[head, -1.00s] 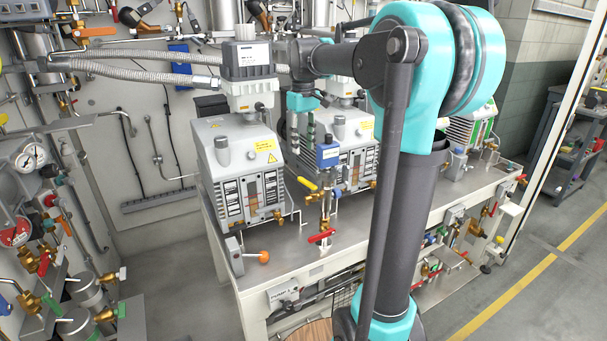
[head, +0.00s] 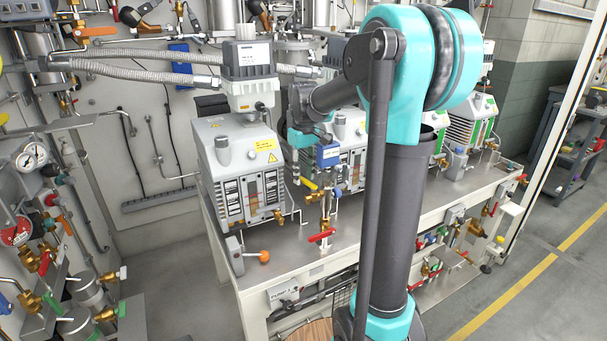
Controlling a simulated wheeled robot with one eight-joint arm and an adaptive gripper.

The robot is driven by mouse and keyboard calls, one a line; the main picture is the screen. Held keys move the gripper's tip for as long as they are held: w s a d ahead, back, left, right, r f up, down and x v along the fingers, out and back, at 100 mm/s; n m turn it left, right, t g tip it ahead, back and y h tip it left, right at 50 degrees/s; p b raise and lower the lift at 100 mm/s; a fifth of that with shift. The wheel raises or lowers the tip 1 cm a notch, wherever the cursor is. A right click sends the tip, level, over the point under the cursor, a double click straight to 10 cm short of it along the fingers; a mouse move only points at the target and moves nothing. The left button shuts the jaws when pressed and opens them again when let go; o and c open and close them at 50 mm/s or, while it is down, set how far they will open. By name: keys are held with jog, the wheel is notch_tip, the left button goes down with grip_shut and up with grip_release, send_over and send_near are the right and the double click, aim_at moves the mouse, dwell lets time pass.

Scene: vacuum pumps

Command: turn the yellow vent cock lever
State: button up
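The yellow vent cock lever (head: 307,184) sits on brass fittings on the pump bench, just below and left of a small blue box (head: 328,155). It looks short and tilted. My gripper (head: 297,174) hangs down from the teal end of my arm, just above and left of the lever in the picture. One dark finger shows there. The blue box seems to cover the rest, so finger opening and any contact with the lever cannot be made out.
A grey vacuum pump (head: 237,175) stands close on the left and another pump (head: 352,172) just behind the gripper. A red lever (head: 321,236) and an orange knob (head: 264,256) are at the bench's front. Hoses (head: 140,70) run behind on the left.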

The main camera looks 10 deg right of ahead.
grip_shut()
jog(key=shift+w+d+m, duration=0.2)
jog(key=shift+d+m, duration=0.3)
jog(key=shift+m, duration=0.7)
jog(key=shift+o, duration=0.2)
grip_release()
notch_tip(320, 180, up, 12)
